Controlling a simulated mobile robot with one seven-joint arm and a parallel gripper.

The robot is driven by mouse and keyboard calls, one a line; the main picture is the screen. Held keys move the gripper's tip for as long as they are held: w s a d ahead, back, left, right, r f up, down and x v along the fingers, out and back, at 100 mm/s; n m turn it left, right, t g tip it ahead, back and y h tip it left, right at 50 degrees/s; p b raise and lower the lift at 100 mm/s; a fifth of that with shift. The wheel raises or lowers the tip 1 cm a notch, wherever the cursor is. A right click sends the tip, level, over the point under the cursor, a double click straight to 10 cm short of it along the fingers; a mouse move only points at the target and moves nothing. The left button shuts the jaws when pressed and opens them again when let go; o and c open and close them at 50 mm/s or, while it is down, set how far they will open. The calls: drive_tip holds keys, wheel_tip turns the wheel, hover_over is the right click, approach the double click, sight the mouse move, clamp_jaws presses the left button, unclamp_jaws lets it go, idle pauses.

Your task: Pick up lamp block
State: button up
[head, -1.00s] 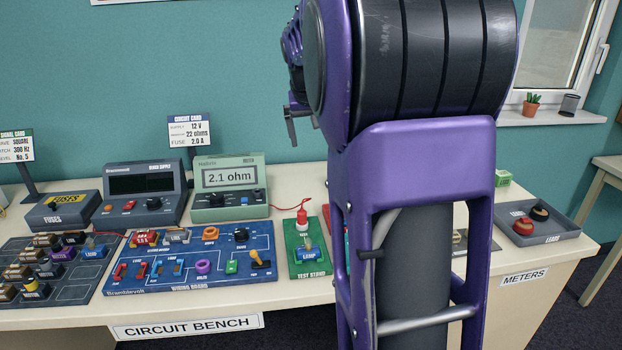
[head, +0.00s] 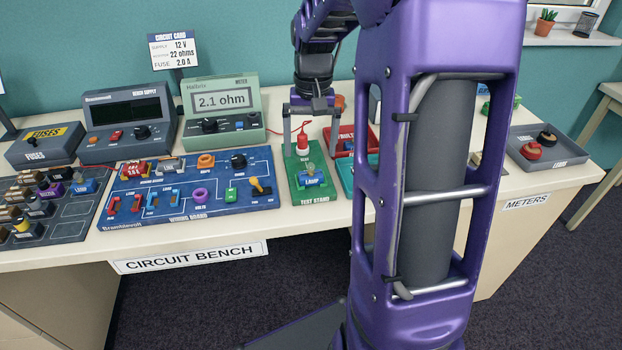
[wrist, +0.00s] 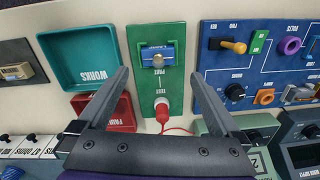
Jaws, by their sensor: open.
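The lamp block (head: 311,179) is a small blue block with a pale lever-like top, seated on the green test stand (head: 322,197). In the wrist view the lamp block (wrist: 157,56) shows near the top centre, on the same green stand (wrist: 172,92). My gripper (head: 311,153) is open and points down over the back of the stand. Its fingers (wrist: 160,72) straddle the stand's width in the wrist view, with the lamp block beyond the tips. Nothing is between the fingers at grasping contact.
A red probe (head: 303,142) with a red wire stands at the stand's back. A teal tray (wrist: 79,57) and red tray (wrist: 119,113) lie on one side, the blue wiring board (head: 216,208) on the other. A meter (head: 221,106) stands behind.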

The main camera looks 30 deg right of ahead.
sight(312, 163)
drive_tip(key=shift+s+f+b, duration=0.15)
drive_tip(key=shift+f+b, duration=0.15)
drive_tip(key=shift+f, duration=1.2)
drive_tip(key=shift+s+f+b, duration=0.1)
drive_tip(key=shift+f+b, duration=0.15)
drive_tip(key=shift+f, duration=1.25)
drive_tip(key=c, duration=1.5)
wheel_tip(312, 163, up, 10)
drive_tip(key=shift+f+p, duration=0.25)
drive_tip(key=shift+p, duration=0.65)
drive_tip(key=shift+r+p, duration=1.45)
drive_tip(key=shift+r, duration=0.35)
